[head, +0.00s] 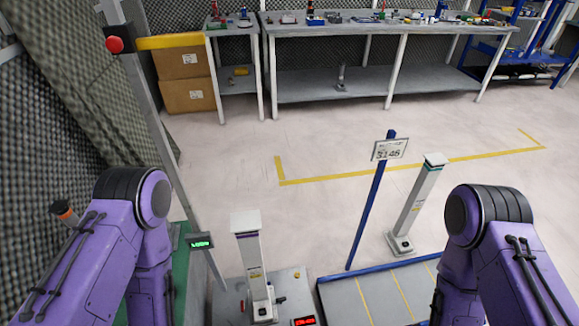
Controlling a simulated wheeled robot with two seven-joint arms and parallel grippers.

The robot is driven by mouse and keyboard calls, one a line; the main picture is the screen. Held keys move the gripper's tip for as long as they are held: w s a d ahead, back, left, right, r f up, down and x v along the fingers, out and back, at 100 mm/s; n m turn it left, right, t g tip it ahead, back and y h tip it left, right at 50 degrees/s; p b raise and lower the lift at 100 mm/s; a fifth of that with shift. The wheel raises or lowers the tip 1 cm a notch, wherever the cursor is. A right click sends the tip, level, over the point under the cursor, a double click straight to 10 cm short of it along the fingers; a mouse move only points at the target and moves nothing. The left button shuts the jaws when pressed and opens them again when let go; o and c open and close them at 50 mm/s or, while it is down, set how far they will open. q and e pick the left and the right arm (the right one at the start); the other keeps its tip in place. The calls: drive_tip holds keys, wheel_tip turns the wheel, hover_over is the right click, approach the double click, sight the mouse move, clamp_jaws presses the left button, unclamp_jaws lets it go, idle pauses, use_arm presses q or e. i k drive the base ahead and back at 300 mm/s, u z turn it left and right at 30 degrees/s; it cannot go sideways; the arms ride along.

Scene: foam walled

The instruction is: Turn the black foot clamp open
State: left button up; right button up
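I cannot clearly make out the black foot clamp. A white post (252,262) stands upright on a grey plate (232,300) at the bottom middle, with small dark parts at its foot that are too small to tell apart. A second white post (417,205) stands tilted on a square foot to the right. My purple arms come in from the left and right edges. Both of my grippers are out of view, so I cannot see what they hold.
A blue-edged panel (335,290) with yellow lines lies right of the plate. A blue sign pole (370,214) rises behind it. A grey column with a red button (115,44) stands left. Red (304,321) and green (200,241) displays show. The floor beyond is clear up to the workbench (330,91).

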sight(280, 299)
drive_tip(key=z, duration=0.75)
drive_tip(key=k, duration=0.8)
drive_tip(key=u, duration=0.7)
drive_tip(key=i, duration=0.5)
drive_tip(key=k, duration=0.45)
drive_tip(key=u, duration=0.75)
drive_tip(key=i, duration=0.6)
drive_tip(key=z, duration=1.8)
